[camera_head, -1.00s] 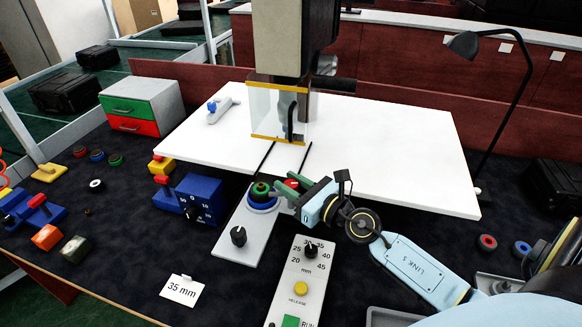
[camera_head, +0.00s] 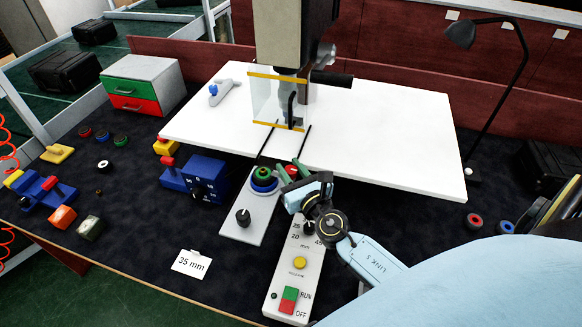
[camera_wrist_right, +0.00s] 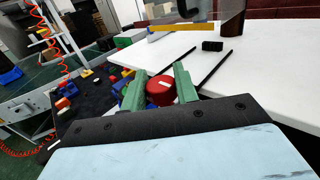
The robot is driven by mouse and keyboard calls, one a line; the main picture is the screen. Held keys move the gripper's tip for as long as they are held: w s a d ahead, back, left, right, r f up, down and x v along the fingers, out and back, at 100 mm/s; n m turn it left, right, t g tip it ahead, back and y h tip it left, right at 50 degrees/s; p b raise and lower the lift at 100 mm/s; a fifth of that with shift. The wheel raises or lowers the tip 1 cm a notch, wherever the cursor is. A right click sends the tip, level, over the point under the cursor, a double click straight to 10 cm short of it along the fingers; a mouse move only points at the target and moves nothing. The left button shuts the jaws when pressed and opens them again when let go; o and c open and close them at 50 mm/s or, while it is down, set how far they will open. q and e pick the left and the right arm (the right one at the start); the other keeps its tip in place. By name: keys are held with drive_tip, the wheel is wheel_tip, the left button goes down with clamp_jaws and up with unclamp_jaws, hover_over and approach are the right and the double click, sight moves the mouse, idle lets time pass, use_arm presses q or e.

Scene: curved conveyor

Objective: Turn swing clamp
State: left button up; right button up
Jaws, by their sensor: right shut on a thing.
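My right gripper (camera_head: 289,172) has green fingers at the front edge of the white table. It is shut on a red round knob (camera_wrist_right: 160,88) with a white mark on top. The knob also shows partly behind the fingers in the head view (camera_head: 291,169). I cannot tell for sure whether it belongs to the swing clamp. Just left of it, green and blue stacked rings (camera_head: 263,180) sit on a grey plate (camera_head: 259,216) with a black knob (camera_head: 243,216). My left gripper is in no view.
A press head with a clear guard (camera_head: 265,103) stands over the white table (camera_head: 390,140). A control panel (camera_head: 285,281) lies below my right arm. A blue block with a dial (camera_head: 207,176) and a "35 mm" card (camera_head: 191,263) are to the left.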

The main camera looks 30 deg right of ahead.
drive_tip(key=o, duration=1)
drive_tip(key=shift+c, duration=0.2)
drive_tip(key=s+a+b, duration=0.1)
drive_tip(key=s+b, duration=0.2)
drive_tip(key=s, duration=1)
drive_tip(key=shift+s, duration=0.2)
drive_tip(key=shift+a, duration=0.15)
